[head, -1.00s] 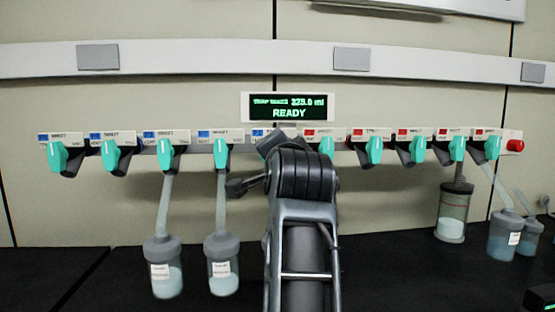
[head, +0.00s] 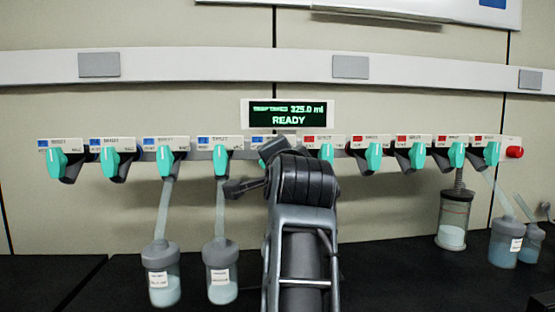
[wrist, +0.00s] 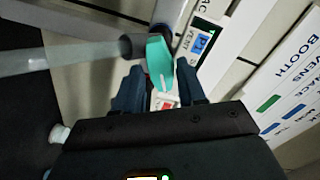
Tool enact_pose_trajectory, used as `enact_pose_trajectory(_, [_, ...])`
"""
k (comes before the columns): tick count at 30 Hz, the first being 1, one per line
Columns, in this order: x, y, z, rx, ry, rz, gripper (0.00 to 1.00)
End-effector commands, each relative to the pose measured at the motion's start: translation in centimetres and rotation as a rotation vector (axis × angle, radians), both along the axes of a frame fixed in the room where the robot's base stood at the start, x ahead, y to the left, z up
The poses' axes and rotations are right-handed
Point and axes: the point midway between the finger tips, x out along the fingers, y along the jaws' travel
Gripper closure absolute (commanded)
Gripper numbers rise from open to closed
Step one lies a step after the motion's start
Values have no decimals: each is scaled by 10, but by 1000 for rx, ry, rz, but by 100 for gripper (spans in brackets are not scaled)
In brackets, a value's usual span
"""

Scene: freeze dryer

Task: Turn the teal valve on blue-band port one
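Teal valves line a manifold in the head view; the left ones carry blue labels, the right ones red. The far-left blue-labelled valve (head: 57,163) has no flask below it. I cannot read which port is number one. My arm covers the middle of the row, and my gripper is hidden there. In the wrist view my gripper (wrist: 158,90) is open, with one dark finger on each side of a teal valve (wrist: 160,62). A blue label (wrist: 201,42) marked VENT is beside that valve. I cannot tell whether the fingers touch it.
Flasks hang from tubes at the left (head: 161,275) and (head: 221,273), and at the right (head: 453,220) and (head: 504,243). A grey tube (wrist: 75,56) meets the valve in the wrist view. A display (head: 288,113) reads READY. The black surface (head: 390,275) lies below.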

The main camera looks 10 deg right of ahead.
Motion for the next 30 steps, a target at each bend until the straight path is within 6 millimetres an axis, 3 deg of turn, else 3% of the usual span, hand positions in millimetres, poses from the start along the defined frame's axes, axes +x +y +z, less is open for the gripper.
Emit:
enact_pose_trajectory(11, [-4,1,0,-1,-2,1,53])
enact_pose_trajectory(24, [-68,0,0,0,-2,0,53])
enact_pose_trajectory(30, [-78,0,0,0,-1,0,53])
